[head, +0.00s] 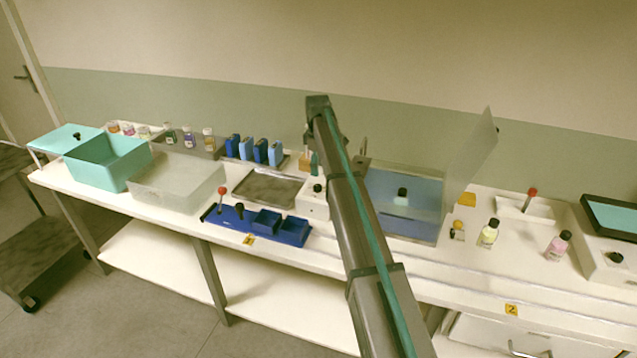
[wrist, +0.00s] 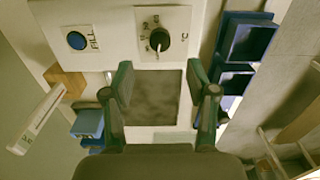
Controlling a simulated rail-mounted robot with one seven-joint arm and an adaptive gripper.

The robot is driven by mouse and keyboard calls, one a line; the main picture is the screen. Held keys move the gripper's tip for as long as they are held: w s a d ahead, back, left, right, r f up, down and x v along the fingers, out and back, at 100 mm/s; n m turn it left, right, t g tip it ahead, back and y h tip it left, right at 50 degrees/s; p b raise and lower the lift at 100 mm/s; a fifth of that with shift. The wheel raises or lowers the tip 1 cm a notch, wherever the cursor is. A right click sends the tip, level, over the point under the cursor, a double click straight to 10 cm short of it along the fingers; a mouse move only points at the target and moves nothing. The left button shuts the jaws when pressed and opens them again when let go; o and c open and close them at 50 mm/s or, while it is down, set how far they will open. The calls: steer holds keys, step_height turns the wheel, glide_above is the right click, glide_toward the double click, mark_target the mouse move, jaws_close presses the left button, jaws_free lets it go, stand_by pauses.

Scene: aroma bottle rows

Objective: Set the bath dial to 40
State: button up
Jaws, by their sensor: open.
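The bath dial (wrist: 159,39) is a black round knob on a white plate marked °C in the wrist view, with a partly legible number scale on its left. Its pale pointer is directed down in the picture; I cannot read the number it marks. In the head view the dial (head: 318,188) sits on a white housing beside the bath (head: 268,190), a dark basin that also shows in the wrist view (wrist: 155,100). My gripper (wrist: 160,78) is open and empty, its fingers apart over the bath, below the dial in the picture. In the head view my arm mostly hides it.
A blue FILL button (wrist: 77,40) sits left of the dial. A blue compartment tray (head: 258,226) lies in front of the bath, with several blue boxes (head: 253,150) behind it. A clear-lidded case (head: 410,222) stands to the right.

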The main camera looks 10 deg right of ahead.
mark_target(317, 186)
step_height(317, 186, down, 8)
steer(key=shift+r+p, duration=0.1)
steer(key=shift+p, duration=0.8)
jaws_close()
